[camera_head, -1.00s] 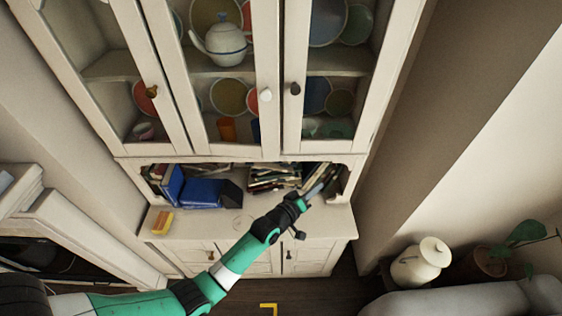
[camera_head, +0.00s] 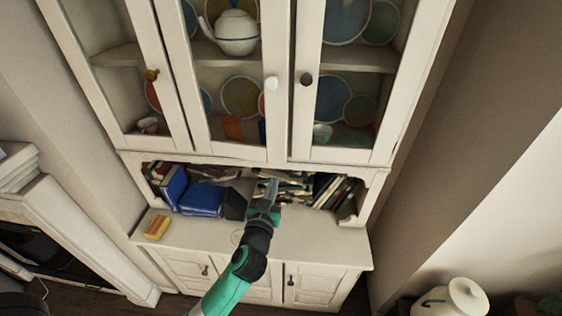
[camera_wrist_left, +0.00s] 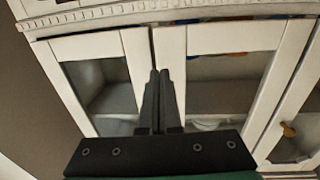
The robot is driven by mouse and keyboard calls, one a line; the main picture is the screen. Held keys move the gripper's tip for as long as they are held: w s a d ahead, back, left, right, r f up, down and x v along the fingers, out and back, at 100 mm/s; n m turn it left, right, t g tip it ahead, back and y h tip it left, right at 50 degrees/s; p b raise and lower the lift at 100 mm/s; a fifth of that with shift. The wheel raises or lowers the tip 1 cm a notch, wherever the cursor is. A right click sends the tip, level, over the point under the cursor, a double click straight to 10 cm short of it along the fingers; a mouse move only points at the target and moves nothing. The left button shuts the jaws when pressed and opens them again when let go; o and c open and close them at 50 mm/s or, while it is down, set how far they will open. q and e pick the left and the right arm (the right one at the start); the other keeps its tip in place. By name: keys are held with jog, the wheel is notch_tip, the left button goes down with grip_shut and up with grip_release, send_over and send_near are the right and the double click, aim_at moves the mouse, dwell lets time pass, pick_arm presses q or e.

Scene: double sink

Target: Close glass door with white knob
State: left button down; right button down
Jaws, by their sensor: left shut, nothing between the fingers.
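The glass door with the white knob (camera_head: 271,83) is the middle door (camera_head: 212,120) of the white cabinet in the head view. Its frame stands beside the right door's frame, with a narrow dark line between them; I cannot tell whether it is fully closed. My left gripper (camera_head: 270,190) is shut and empty, below the doors and in front of the book shelf. In the left wrist view its fingers (camera_wrist_left: 160,78) overlap the seam between two door frames; contact cannot be told. The white knob does not show there. My right gripper is not in view.
The left door has a brown knob (camera_head: 152,75), the right door a dark knob (camera_head: 307,79). A teapot (camera_head: 236,33) and plates stand behind the glass. Blue books (camera_head: 203,199) lie on the open shelf. A yellow sponge (camera_head: 156,227) lies on the ledge.

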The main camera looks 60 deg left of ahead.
aim_at(283, 155)
pick_arm(q)
jog(key=p+x, duration=0.1)
jog(key=x, duration=1)
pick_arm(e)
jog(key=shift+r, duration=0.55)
